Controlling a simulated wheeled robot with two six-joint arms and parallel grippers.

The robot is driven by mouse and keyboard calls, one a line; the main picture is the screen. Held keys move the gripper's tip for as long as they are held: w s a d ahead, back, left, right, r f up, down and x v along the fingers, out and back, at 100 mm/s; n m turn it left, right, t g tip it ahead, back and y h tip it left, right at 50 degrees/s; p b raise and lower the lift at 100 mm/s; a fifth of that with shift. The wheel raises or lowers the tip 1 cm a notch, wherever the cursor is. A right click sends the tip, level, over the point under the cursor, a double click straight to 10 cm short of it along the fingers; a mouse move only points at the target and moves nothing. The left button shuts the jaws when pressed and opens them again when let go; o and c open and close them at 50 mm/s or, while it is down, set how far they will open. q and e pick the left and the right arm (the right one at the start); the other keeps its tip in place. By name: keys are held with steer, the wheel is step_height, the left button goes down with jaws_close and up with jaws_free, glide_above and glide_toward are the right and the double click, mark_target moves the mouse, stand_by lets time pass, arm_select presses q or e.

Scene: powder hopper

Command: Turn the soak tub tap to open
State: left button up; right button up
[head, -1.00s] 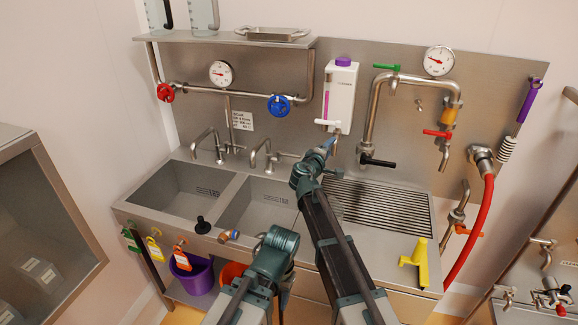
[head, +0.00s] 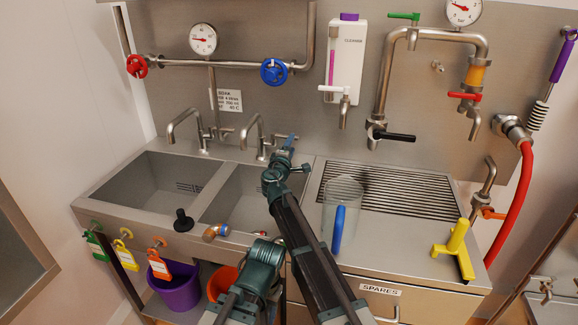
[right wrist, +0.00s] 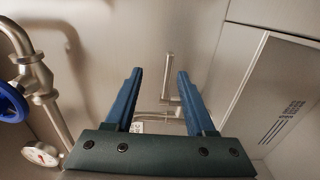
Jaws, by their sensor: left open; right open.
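Two steel swan-neck taps with side levers stand behind the sinks: a left tap (head: 190,128) and a right tap (head: 254,135). Which is the soak tub's I cannot tell. My right gripper (head: 286,146) is just beside the right tap, over its lever side. In the right wrist view, its blue fingers (right wrist: 157,88) are spread, with a steel tap part (right wrist: 169,80) showing in the gap beyond them. I cannot tell that they touch it. My left gripper (head: 268,296) is low, in front of the counter, open, its fingers mostly hidden.
A clear jug with blue handle (head: 340,215) stands on the counter right of my right arm. A white dispenser (head: 346,55), black-handled pipe (head: 390,135) and yellow tool (head: 455,248) are further right. A blue valve wheel (head: 273,72) is above the taps. Sinks (head: 150,185) lie below.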

mark_target(296, 140)
steer(key=shift+f+b, duration=0.4)
steer(key=shift+f, duration=0.55)
steer(key=shift+w, duration=0.1)
steer(key=shift+x, duration=4.45)
steer(key=shift+c, duration=0.2)
jaws_close()
